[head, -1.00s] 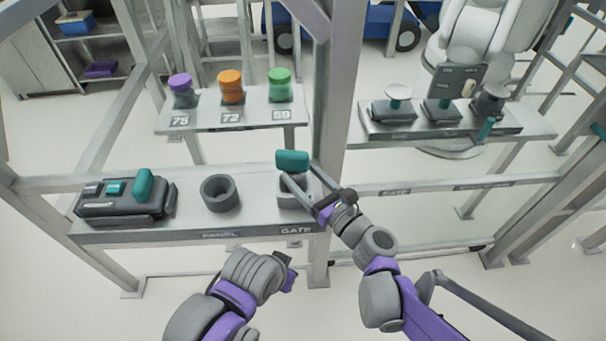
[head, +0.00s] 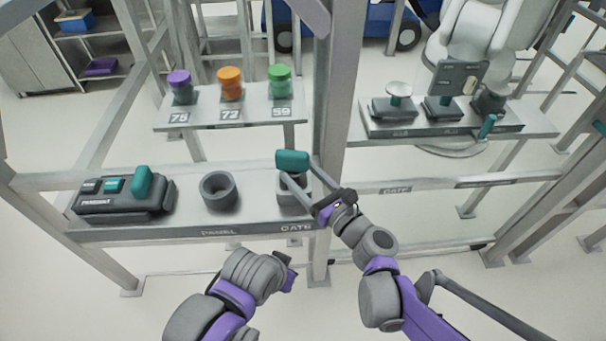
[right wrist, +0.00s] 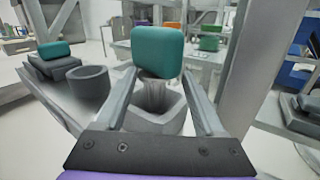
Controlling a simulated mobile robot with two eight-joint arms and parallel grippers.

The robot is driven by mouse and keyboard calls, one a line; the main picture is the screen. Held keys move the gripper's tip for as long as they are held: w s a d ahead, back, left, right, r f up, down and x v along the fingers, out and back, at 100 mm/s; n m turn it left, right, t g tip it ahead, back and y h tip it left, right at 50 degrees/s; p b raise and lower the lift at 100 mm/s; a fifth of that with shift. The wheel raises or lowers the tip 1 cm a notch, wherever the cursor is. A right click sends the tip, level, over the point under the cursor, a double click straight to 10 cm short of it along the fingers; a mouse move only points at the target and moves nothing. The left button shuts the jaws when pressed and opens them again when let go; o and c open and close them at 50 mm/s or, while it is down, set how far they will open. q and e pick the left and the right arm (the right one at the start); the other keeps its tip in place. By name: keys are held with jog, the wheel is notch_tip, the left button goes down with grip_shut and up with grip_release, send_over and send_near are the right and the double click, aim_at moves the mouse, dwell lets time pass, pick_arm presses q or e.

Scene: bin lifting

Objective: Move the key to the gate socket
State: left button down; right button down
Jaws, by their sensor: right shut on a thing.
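The key (head: 292,160) has a teal block head on a grey shaft. In the right wrist view the key (right wrist: 158,52) stands upright, its shaft between my fingers. My right gripper (head: 297,182) is shut on it at the gate socket. The gate socket (right wrist: 165,118) is a grey cup right below the key; whether the shaft's lower end is inside it I cannot tell. In the head view the socket is mostly behind my fingers, above the GATE label. My left gripper (head: 288,275) is at the bottom middle, apart from the shelf; its fingers do not show clearly.
The empty panel socket (head: 219,190) stands left of the gate socket. A dark pendant box (head: 125,198) with another teal block is at the shelf's left end. A grey post (head: 340,100) rises close to my right gripper. Purple, orange and green jars stand on the shelf behind (head: 195,120).

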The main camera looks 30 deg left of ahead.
jog(key=shift+f+b, duration=0.9)
jog(key=shift+f, duration=0.25)
dwell(0.4)
grip_release()
jog(key=shift+r, duration=0.1)
notch_tip(320, 180, up, 9)
jog(key=p, duration=0.6)
dwell(0.5)
jog(key=shift+d, duration=0.1)
dwell(0.6)
